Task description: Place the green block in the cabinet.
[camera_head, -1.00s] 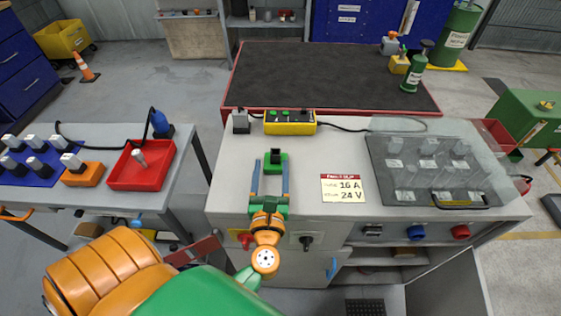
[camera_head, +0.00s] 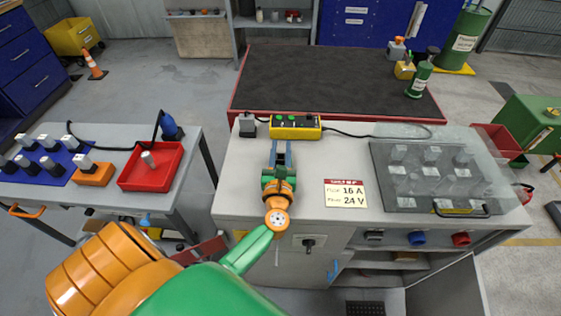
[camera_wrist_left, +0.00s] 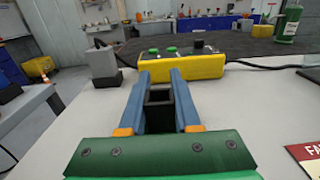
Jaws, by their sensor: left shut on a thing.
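My left gripper (camera_head: 281,153) is over the grey table top, in front of the yellow switch box. My right gripper is not in view.
The yellow switch box (camera_head: 295,127) and a grey plug block (camera_head: 247,125) stand just beyond the gripper. A sign (camera_head: 346,193) and a clear-covered case (camera_head: 435,177) lie to the right. A side table (camera_head: 110,200) with a red tray (camera_head: 151,166) is at left.

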